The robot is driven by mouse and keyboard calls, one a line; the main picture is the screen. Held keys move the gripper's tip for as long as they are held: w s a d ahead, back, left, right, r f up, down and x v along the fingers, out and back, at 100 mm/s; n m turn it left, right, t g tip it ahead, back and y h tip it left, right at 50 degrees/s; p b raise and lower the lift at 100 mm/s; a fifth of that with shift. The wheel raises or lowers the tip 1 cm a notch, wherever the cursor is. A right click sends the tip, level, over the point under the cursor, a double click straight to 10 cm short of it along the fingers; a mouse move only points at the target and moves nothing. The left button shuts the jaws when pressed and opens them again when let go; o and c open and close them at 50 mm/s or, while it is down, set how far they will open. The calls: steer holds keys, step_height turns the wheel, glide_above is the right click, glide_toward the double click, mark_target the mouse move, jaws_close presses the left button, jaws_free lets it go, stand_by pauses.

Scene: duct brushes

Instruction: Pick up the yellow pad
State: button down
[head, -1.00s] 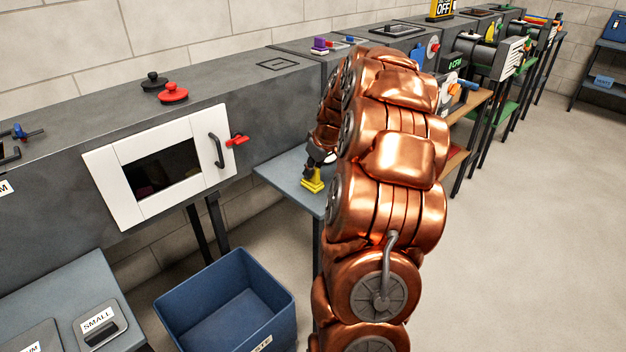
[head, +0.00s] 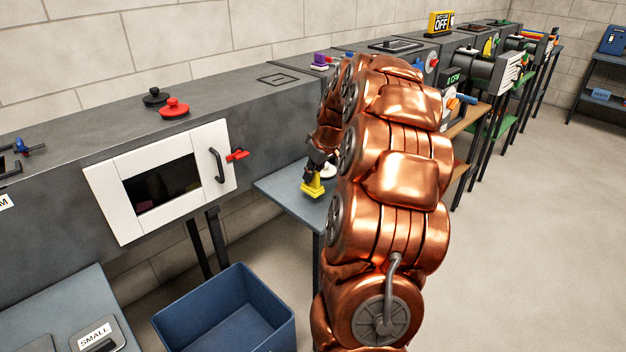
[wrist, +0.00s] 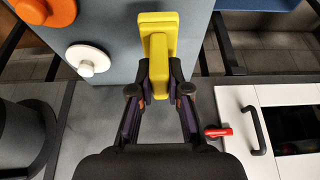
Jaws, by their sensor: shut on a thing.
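The yellow pad (head: 312,187) is a flat yellow block with a raised yellow grip, over the small grey-blue table (head: 276,188) in the head view. It also shows in the wrist view (wrist: 158,22), at the top middle. My gripper (wrist: 159,88) has its two dark fingers closed on the yellow grip from both sides. In the head view my gripper (head: 318,168) is partly hidden by my copper arm, just above the pad. I cannot tell whether the pad touches the table.
A white knobbed disc (wrist: 88,60) and an orange one (wrist: 48,10) lie beside the pad. A white-framed door (head: 160,182) with a red latch (head: 237,155) stands left of the table. A blue bin (head: 228,315) is on the floor in front.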

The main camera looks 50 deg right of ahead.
steer(key=s+a+r, duration=0.1)
steer(key=s+a, duration=0.7)
steer(key=a, duration=0.5)
steer(key=shift+a+r, duration=0.2)
steer(key=shift+a, duration=0.15)
steer(key=c, duration=1.7)
jaws_free()
jaws_close()
